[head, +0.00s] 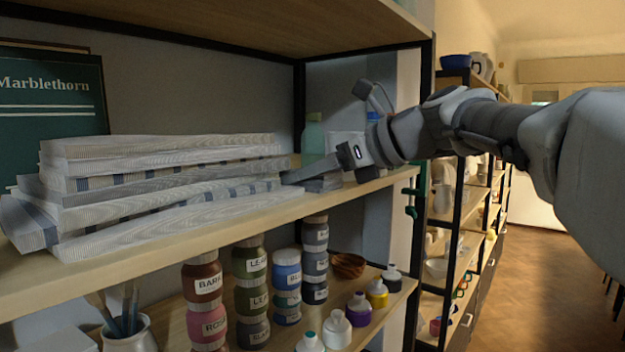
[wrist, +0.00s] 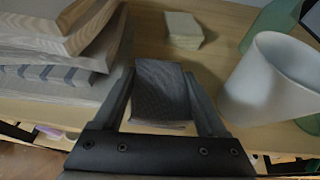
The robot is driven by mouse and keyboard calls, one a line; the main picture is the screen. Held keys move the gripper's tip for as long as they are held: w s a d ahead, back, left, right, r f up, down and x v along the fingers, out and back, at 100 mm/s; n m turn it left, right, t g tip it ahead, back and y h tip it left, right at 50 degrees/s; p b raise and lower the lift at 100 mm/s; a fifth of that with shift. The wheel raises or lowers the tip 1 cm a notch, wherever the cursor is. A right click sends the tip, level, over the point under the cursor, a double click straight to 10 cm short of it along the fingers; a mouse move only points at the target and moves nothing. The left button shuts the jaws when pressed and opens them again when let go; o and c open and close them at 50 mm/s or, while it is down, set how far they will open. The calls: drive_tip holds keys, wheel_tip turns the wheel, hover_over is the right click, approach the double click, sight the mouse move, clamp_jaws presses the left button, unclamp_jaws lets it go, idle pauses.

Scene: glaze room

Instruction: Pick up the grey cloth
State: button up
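The grey cloth (wrist: 160,88) is a small folded, finely ribbed pile on the wooden shelf, seen in the wrist view. In the head view it shows partly behind my gripper as a low grey stack (head: 322,185). My gripper (wrist: 160,80) is open, with one finger along each side of the cloth. The right fingertip looks very close to the cloth's edge; I cannot tell if it touches. In the head view my gripper (head: 298,174) reaches in low over the shelf from the right.
Stacked striped boards or cloths (head: 160,180) stand close on the left. A white vessel (wrist: 272,85) stands close on the right, beside a green bottle (head: 313,137). A small pale stack (wrist: 183,28) lies behind the cloth. Labelled jars (head: 203,285) fill the shelf below.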

drive_tip(key=c, duration=0.6)
drive_tip(key=shift+r, duration=0.1)
drive_tip(key=shift+c, duration=0.2)
